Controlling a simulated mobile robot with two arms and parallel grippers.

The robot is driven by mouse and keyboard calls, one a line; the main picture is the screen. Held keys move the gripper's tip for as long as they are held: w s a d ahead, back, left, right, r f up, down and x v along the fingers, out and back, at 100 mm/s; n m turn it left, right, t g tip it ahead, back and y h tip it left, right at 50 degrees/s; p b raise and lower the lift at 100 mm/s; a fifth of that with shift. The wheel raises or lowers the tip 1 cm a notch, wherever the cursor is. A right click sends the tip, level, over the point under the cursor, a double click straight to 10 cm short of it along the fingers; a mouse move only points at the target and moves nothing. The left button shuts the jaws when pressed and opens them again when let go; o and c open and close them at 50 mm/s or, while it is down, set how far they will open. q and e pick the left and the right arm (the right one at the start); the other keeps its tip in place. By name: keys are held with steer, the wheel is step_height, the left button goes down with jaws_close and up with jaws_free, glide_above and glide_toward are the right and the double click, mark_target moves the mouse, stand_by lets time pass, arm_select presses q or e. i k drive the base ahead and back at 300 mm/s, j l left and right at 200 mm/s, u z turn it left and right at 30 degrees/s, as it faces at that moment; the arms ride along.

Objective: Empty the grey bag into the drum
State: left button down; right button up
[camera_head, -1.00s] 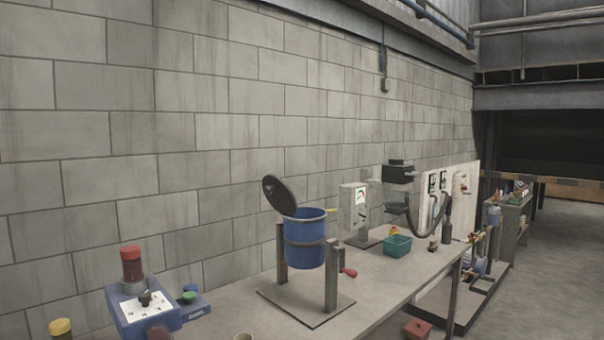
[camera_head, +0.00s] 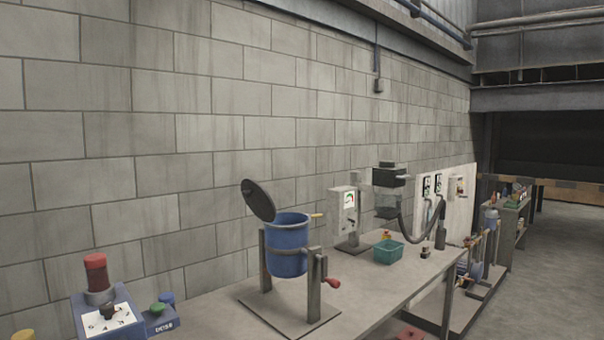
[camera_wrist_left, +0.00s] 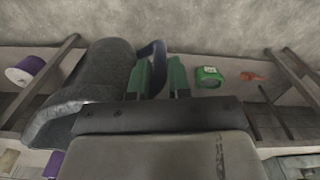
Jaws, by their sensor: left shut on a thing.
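The blue drum (camera_head: 287,247) hangs in a metal stand on the workbench, its dark lid (camera_head: 258,200) tilted up and its mouth open. A red crank handle (camera_head: 333,283) sticks out on its right. In the left wrist view my left gripper (camera_wrist_left: 159,78) has green fingers, with a dark blue strap (camera_wrist_left: 152,55) between them, and is shut on it. The grey bag (camera_wrist_left: 95,80) hangs just left of the fingers; the strap appears to be its handle, but the join is hidden. Neither gripper nor the bag shows in the head view.
A blue control box (camera_head: 106,315) with a red lamp stands at the near left of the bench. Right of the drum are a gauge box (camera_head: 345,212) and a teal basket (camera_head: 388,250). A block wall (camera_head: 180,150) runs behind. The wrist view shows a green object (camera_wrist_left: 208,77).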

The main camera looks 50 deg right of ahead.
mark_target(287, 243)
steer(key=l+z, duration=0.35)
steer(key=l, duration=3.35)
